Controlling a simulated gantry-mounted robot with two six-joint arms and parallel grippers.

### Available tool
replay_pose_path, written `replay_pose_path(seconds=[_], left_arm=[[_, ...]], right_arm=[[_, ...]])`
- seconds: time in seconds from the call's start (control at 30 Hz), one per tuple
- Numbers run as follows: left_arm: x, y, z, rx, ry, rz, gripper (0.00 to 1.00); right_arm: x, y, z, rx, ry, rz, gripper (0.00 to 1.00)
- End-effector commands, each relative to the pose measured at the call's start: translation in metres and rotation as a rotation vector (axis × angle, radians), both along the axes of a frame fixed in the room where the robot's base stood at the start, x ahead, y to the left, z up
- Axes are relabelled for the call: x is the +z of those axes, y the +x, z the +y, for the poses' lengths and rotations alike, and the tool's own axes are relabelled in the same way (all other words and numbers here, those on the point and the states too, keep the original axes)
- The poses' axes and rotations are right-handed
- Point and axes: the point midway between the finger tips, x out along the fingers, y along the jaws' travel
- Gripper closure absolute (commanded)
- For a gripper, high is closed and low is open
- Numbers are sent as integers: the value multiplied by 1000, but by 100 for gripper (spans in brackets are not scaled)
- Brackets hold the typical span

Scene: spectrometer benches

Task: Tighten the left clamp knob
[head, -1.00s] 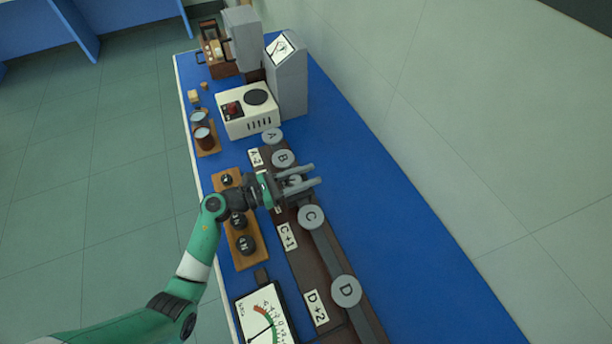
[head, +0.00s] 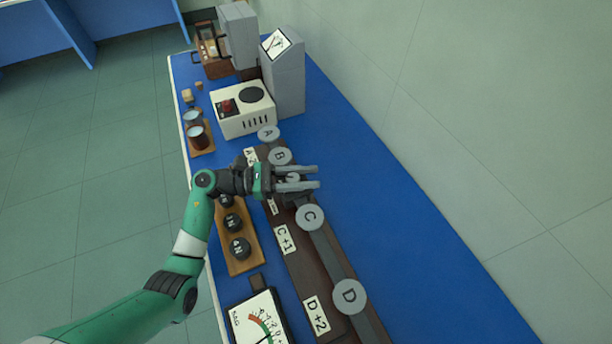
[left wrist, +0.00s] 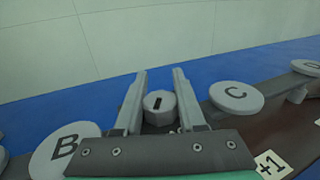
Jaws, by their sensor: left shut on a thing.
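The clamp knob (left wrist: 160,106) is a small round grey knob with a dark slot mark on top. It sits between the grey discs B (left wrist: 65,147) and C (left wrist: 236,95) on the brown rail. My left gripper (head: 306,179) reaches across the rail from the left, shut on the knob. In the left wrist view its fingers (left wrist: 163,88) stand on both sides of the knob, with the slot mark running roughly along them. In the head view the fingers hide most of the knob. My right gripper is in neither view.
Discs A (head: 268,133) and D (head: 349,296) also stand along the rail, with white label cards beside it. A wooden tray of dark weights (head: 237,262) and a dial meter (head: 258,318) are on the near side. The blue bench (head: 400,240) right of the rail is clear.

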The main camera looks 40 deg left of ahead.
Motion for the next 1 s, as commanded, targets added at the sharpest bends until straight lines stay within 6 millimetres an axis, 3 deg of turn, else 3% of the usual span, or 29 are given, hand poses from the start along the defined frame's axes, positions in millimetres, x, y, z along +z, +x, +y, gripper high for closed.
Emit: replay_pose_path(seconds=[0.03,0.07,0.2,0.6,1.0], left_arm=[[0,0,0,0,-1,1,100],[0,0,0,0,-1,1,57],[0,0,0,0,-1,1,32],[1,-6,6,4,0,0,31],[0,-70,64,6,-1,1,31]], right_arm=[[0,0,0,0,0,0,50],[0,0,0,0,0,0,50],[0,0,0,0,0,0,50],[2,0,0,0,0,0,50],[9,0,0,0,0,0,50]])
